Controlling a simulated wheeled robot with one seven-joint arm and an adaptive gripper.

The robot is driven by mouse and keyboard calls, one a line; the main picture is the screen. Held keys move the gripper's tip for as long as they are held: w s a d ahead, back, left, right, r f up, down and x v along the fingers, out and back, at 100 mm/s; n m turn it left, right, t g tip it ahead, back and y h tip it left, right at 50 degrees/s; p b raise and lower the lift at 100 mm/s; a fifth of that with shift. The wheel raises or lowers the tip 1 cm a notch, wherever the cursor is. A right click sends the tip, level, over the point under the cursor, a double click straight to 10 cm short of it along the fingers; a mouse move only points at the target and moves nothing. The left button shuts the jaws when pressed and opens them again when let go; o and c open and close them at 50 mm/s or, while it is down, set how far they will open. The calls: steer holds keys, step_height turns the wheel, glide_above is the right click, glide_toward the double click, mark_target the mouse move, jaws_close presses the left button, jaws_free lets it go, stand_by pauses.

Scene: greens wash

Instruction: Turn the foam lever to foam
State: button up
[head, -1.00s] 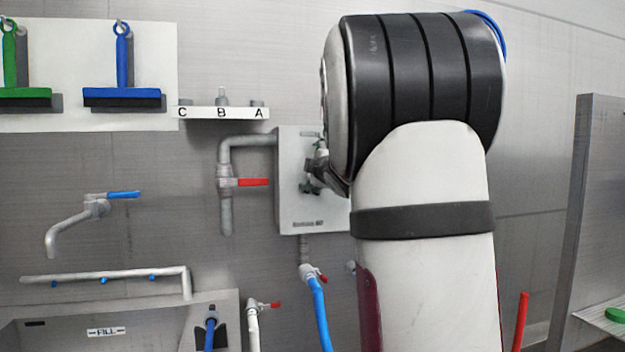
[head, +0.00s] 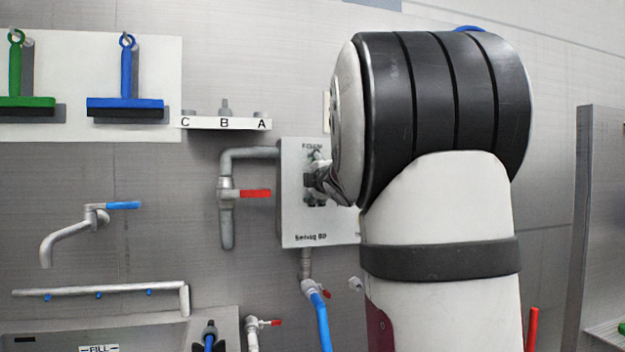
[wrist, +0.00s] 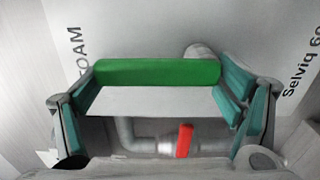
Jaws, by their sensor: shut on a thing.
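The foam lever is a green bar (wrist: 158,73) in the wrist view, lying level across the picture between my two finger pads. Its long side runs along the line from the word FOAM at left towards the Selviq lettering at right. My gripper (wrist: 160,92) is shut on it, one teal-padded finger at each end. In the head view my gripper (head: 324,184) is at the front of the pale dispenser box (head: 300,226), below its FOAM label (head: 312,146). The lever is hidden there by my gripper and wrist, and its pivot cannot be made out.
A pipe with a red-handled valve (head: 255,193) is just left of the box. A blue hose (head: 321,318) hangs from another valve beneath. A ledge marked C, B, A (head: 225,123) is at upper left. A blue-handled tap (head: 123,205) is farther left.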

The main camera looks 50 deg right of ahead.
steer(key=o, duration=1.5)
steer(key=shift+r, duration=0.3)
steer(key=shift+o, duration=0.2)
steer(key=shift+f, duration=0.1)
steer(key=v, duration=1.2)
steer(key=shift+s, duration=0.1)
